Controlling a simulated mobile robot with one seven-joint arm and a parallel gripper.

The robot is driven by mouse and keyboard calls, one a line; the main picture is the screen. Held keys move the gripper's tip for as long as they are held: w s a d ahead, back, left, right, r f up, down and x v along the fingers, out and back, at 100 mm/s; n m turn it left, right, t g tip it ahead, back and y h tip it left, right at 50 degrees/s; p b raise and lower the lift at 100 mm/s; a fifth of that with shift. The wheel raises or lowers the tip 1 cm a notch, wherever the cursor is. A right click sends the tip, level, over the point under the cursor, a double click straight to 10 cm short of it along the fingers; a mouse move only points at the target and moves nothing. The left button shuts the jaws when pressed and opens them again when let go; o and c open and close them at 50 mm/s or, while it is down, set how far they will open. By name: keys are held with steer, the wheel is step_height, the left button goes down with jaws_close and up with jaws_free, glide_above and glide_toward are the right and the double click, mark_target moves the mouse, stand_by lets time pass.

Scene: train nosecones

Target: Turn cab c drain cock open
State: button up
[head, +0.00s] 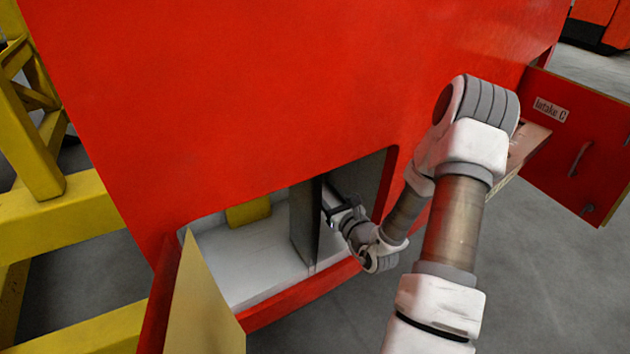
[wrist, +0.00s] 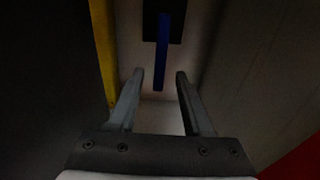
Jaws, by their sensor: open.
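A blue lever (wrist: 162,45), likely the drain cock's handle, hangs straight down from a dark plate (wrist: 149,25) on the back wall in the wrist view. My gripper (wrist: 160,73) is open, with one finger to each side of the lever's lower end in the picture. The fingers look empty, and I see no contact with the lever. How far short of it they are is hard to judge. In the head view my arm reaches into an open compartment (head: 237,262) low in the red nosecone (head: 270,90). The lever and fingertips are hidden there.
A grey divider (head: 304,225) stands in the compartment close to my wrist, with a yellow block (head: 248,212) left of it. An open door (head: 205,300) hangs at the lower left. A red door labelled Intake C (head: 600,150) stands open at right. Yellow framing (head: 75,215) is at left.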

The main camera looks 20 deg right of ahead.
mark_target(316, 180)
steer(key=w, duration=0.5)
steer(key=shift+a, duration=0.1)
jaws_close()
stand_by(1.3)
